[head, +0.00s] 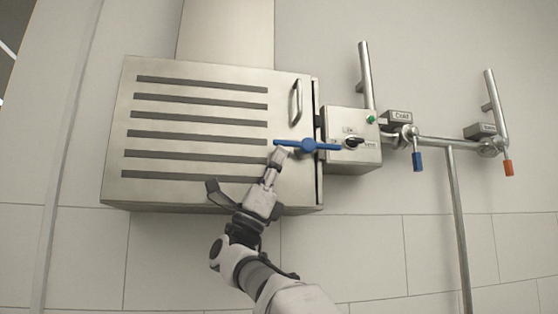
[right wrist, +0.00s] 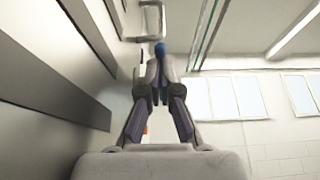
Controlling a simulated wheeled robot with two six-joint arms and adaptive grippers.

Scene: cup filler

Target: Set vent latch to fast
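The vent latch (head: 308,146) is a blue bar with a round hub at the right edge of the slatted metal panel. The bar lies nearly level, one end pointing left and the other right towards the grey control box. My right gripper (head: 276,155) is just below the bar's left end, touching it or very close. In the right wrist view my right gripper's fingers (right wrist: 161,68) are brought together, with a blue part of the latch (right wrist: 160,48) just beyond their tips. No fast marking is readable. My left gripper is not in view.
The control box (head: 352,157) with a black knob (head: 353,143) and green button (head: 370,119) stands right of the panel (head: 215,187). Pipes with a blue valve handle (head: 417,161) and an orange one (head: 508,168) are further right. A bar handle (head: 296,102) rises above the latch.

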